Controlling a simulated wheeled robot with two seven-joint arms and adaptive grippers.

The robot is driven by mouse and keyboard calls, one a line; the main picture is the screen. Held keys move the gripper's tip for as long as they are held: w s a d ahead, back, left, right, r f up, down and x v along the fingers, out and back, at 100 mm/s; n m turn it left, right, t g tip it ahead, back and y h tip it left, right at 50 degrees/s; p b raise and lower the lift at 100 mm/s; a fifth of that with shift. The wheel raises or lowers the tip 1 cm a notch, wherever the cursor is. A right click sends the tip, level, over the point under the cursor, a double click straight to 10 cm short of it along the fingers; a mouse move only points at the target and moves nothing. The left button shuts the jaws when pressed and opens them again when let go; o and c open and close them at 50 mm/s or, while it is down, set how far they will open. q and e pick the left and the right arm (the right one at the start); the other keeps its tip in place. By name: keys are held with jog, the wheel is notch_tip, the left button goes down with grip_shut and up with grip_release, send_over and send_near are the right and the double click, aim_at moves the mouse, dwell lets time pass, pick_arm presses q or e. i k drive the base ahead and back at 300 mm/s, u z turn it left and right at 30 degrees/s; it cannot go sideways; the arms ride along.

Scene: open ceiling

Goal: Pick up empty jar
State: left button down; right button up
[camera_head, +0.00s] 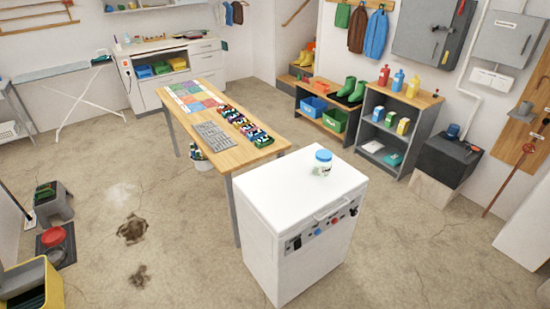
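A small clear jar (322,163) with a blue lid stands upright on top of a white chest-like appliance (275,191). It is near the back right part of that top, and it looks empty, though it is too small to be certain. Nothing touches it from the sides. Neither of my grippers shows in the head view.
A wooden table (228,160) with colored items stands behind the white appliance. A shelf with bottles (407,93) and a dark grey box (447,160) are at the right. A yellow bin (53,285) is at the lower left. Concrete floor (400,250) is clear right of the appliance.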

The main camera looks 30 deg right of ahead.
aim_at(321, 170)
jog(key=u, duration=0.25)
jog(key=i, duration=0.85)
jog(key=z, duration=0.5)
jog(key=i, duration=0.95)
jog(key=z, duration=0.7)
